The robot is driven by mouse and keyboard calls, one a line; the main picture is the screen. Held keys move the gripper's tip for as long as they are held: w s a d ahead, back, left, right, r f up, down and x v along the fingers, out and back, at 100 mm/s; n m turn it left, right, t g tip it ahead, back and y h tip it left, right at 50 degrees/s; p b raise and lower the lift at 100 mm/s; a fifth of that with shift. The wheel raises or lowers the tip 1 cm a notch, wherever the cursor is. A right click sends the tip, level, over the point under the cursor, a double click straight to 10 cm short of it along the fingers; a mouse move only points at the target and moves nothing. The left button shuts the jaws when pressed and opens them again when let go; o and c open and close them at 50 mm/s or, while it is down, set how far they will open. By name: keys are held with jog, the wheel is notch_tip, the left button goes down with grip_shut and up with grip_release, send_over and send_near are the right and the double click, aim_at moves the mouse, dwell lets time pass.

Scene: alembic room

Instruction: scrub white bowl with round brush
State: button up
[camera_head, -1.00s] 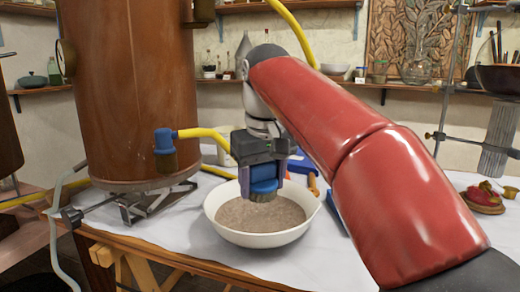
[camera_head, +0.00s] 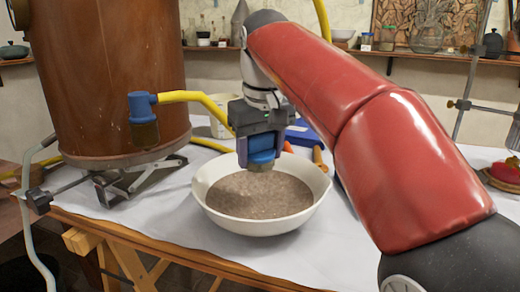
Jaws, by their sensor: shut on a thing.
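The white bowl (camera_head: 215,212) stands upright on the white-covered table. A grainy brown layer covers the inside of the bowl. My gripper (camera_head: 261,150) points down over the back part of the bowl. It is shut on the round brush (camera_head: 262,157), which has a blue body. The brush's lower end is over the brown layer, near the bowl's back inner wall. I cannot tell whether it touches the layer.
A large brown cylinder (camera_head: 108,75) on a metal stand is at the left, with a blue-ended yellow hose (camera_head: 190,97) beside it. A blue object (camera_head: 300,133) and a white pot (camera_head: 221,118) lie behind the bowl. Free cloth (camera_head: 325,250) shows in front right.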

jog(key=shift+s+f+b+x, duration=0.1)
jog(key=shift+s+b+x, duration=0.2)
jog(key=shift+b+x, duration=0.85)
jog(key=shift+s+f+b+x, duration=0.1)
jog(key=shift+s+b+x, duration=0.2)
jog(key=shift+b+x, duration=0.85)
jog(key=shift+s+b+x, duration=0.3)
jog(key=shift+b+x, duration=0.2)
jog(key=shift+x, duration=1.3)
jog(key=shift+d+f+b, duration=0.1)
jog(key=shift+f+b, duration=0.4)
jog(key=shift+f, duration=0.2)
